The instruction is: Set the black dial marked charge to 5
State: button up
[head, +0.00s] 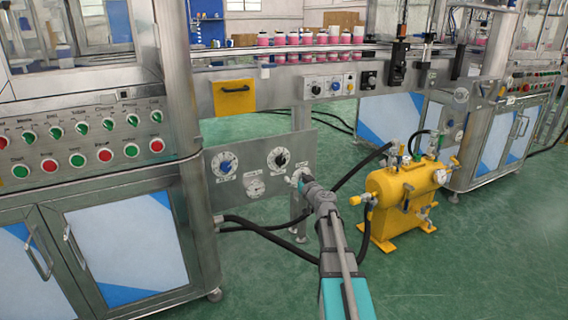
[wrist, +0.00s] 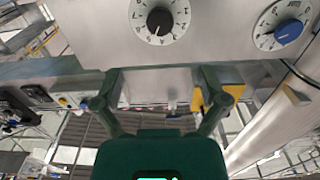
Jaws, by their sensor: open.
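The black dial (head: 279,159) is a black knob on a round white scale, on the grey panel below the conveyor. It shows at the top of the wrist view (wrist: 160,20), where the panel appears upside down. Its markings are too small for me to read its setting surely. My gripper (wrist: 160,75) is open and empty, its two green fingers spread below the dial in the wrist view and apart from it. In the head view, my gripper (head: 305,182) is in front of the panel's right edge, to the lower right of the black dial.
A blue dial (head: 224,165) is left of the black one, also seen in the wrist view (wrist: 289,30). A small gauge (head: 254,187) sits between and below them. A yellow tank (head: 395,204) with black hoses stands right of my arm. A yellow flap (head: 234,98) is above the panel.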

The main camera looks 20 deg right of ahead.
aim_at(281, 162)
jog(key=w, duration=1.3)
jog(key=shift+a, duration=0.2)
jog(key=c, duration=1.2)
jog(key=shift+o, duration=0.2)
jog(key=shift+m, duration=0.6)
jog(key=o, duration=1.2)
jog(key=shift+c, duration=0.2)
jog(key=shift+s, duration=0.1)
